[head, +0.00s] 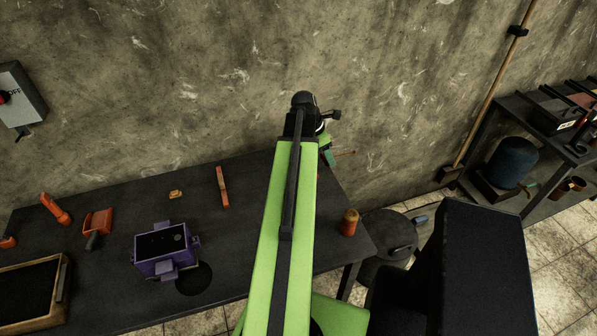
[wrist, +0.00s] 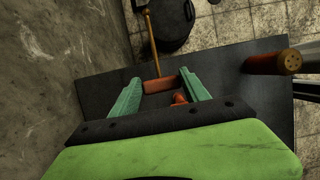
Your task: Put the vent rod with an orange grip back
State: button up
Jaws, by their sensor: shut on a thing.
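My gripper (wrist: 160,88) has two teal fingers, shut on the orange grip (wrist: 158,85) of the vent rod. The thin yellowish rod (wrist: 151,42) points away from the grip, toward the top of the wrist view. In the head view my gripper (head: 328,157) is beyond the table's back right corner, mostly hidden behind my green arm. A brown-orange can (head: 349,222) stands near the table's right edge. In the wrist view the can (wrist: 285,62) shows small dark holes in its top.
The dark table (head: 110,200) holds a purple flask (head: 165,250), a wooden-framed box (head: 62,290) and several orange tools. The wall (head: 200,70) is close behind. A shelf (head: 520,110) stands at the far right.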

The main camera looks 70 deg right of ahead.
jog(key=shift+r, duration=0.1)
jog(key=shift+d, duration=0.1)
jog(key=w+f+b, duration=0.2)
jog(key=w, duration=0.1)
jog(key=w+d+f+b, duration=0.1)
jog(key=w+f+b, duration=0.1)
jog(key=w, duration=0.2)
jog(key=w+d+f+b, duration=0.1)
jog(key=w+f+b, duration=0.2)
jog(key=shift+w+d, duration=0.25)
jog(key=shift+w, duration=0.45)
notch_tip(320, 180, down, 4)
jog(key=b, duration=0.4)
jog(key=shift+f, duration=0.15)
jog(key=o, duration=1.4)
